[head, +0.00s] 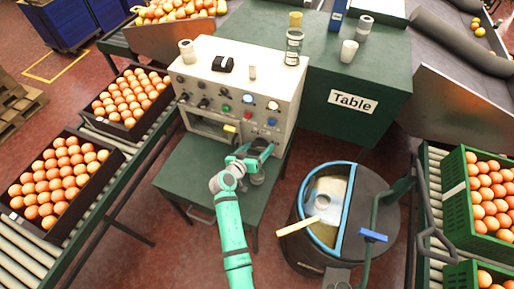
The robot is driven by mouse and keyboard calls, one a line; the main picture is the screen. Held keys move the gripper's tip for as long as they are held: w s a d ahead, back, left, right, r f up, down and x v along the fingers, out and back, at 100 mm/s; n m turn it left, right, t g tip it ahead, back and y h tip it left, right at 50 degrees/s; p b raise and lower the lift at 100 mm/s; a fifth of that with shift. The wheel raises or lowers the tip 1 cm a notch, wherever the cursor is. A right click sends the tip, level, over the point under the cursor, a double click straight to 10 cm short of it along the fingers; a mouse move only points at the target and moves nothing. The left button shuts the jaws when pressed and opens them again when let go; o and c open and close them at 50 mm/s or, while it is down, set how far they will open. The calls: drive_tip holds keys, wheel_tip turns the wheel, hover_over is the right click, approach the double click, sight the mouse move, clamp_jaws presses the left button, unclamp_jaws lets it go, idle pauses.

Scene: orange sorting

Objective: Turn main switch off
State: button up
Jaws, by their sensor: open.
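The beige control box (228,92) stands on the dark green table, its front panel facing me. The panel carries several knobs, coloured buttons and lit lamps, among them a red button (248,98), a green button (226,108) and a blue button (271,121). A small yellow part (230,128) sticks out low on the panel. The labels are too small to read, so I cannot tell which control is the main switch. My gripper (262,147) is open in front of the panel's lower right part, below the buttons. Its fingertips are small and partly hidden by the wrist.
A black clip-like object (222,64) and cups stand on the box. A jar (294,46) stands at its right end. Crates of oranges (22,213) lie on the left conveyor. A round drum (376,225) stands at right, beside a green crate (445,185).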

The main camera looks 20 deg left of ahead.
drive_tip(key=c, duration=1)
drive_tip(key=shift+c, duration=0.2)
drive_tip(key=shift+a+n+h, duration=0.1)
drive_tip(key=shift+n+h, duration=0.5)
drive_tip(key=shift+n, duration=0.3)
drive_tip(key=n+h, duration=0.2)
drive_tip(key=n, duration=0.1)
drive_tip(key=shift+a+f+t, duration=0.1)
drive_tip(key=shift+f+t, duration=0.05)
drive_tip(key=shift+t, duration=0.25)
drive_tip(key=n+t+h, duration=0.1)
drive_tip(key=n, duration=0.2)
drive_tip(key=shift+f+n, duration=0.15)
drive_tip(key=shift+n, duration=0.15)
drive_tip(key=shift+f+n+t+h, duration=0.1)
drive_tip(key=shift+n+t+h, duration=0.4)
drive_tip(key=shift+n, duration=0.6)
